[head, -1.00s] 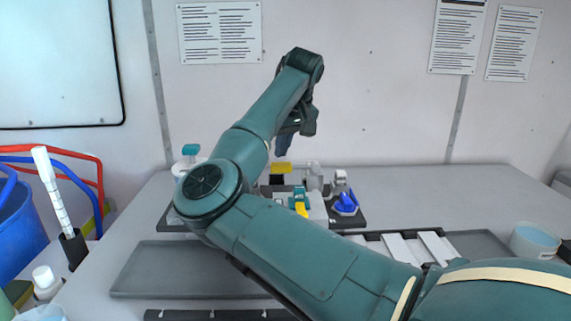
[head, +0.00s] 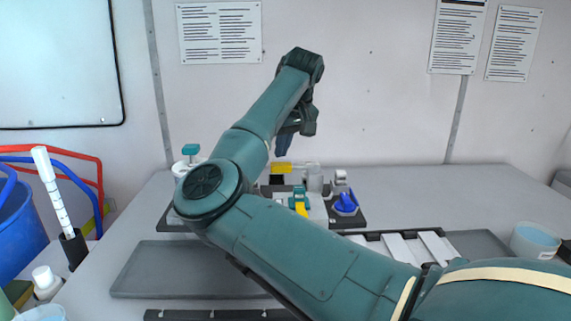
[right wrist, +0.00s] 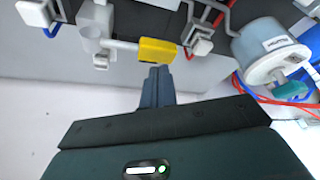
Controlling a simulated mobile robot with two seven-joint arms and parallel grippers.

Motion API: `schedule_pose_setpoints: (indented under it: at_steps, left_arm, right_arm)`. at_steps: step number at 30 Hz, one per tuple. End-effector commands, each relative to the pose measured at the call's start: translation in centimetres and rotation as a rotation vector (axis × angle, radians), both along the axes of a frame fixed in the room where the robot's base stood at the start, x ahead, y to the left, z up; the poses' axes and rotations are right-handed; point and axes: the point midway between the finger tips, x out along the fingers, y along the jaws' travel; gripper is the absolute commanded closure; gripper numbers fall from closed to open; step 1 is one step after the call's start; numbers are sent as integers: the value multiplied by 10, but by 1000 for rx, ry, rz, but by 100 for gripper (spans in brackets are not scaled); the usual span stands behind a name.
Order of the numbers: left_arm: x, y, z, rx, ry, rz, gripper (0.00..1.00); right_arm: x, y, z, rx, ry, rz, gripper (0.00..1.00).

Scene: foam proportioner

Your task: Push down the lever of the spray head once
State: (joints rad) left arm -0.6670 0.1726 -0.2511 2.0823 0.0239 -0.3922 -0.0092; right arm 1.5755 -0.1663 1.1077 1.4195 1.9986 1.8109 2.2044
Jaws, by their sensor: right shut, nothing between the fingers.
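The yellow lever (head: 281,168) shows on the device at the back of the table, beyond my right arm. In the right wrist view the yellow lever (right wrist: 160,50) sits at the end of a light rod from a pale grey body (right wrist: 95,28), seemingly the spray head. My right gripper (head: 282,152) is shut and empty, fingers pointing down just above the lever in the head view. In the right wrist view the closed fingertips (right wrist: 158,70) are close to the lever's edge; whether they touch it I cannot tell. My left gripper is out of view.
A white tank (right wrist: 268,50) with a teal valve stands beside the device. A blue clamp-like part (head: 346,203) is at its right. My right arm hides part of the device. An empty grey tray (head: 150,270) lies in front, and the table's back right is clear.

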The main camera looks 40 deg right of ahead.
Motion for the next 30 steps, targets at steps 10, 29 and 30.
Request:
schedule_pose_setpoints:
  at_steps: [10,29,30]
  left_arm:
    - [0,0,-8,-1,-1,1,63]
    - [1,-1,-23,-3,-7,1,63]
    - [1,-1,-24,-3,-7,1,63]
  right_arm:
    - [0,0,-12,1,0,0,100]
    - [0,0,-38,1,2,-1,100]
    - [0,0,-40,1,2,-1,100]
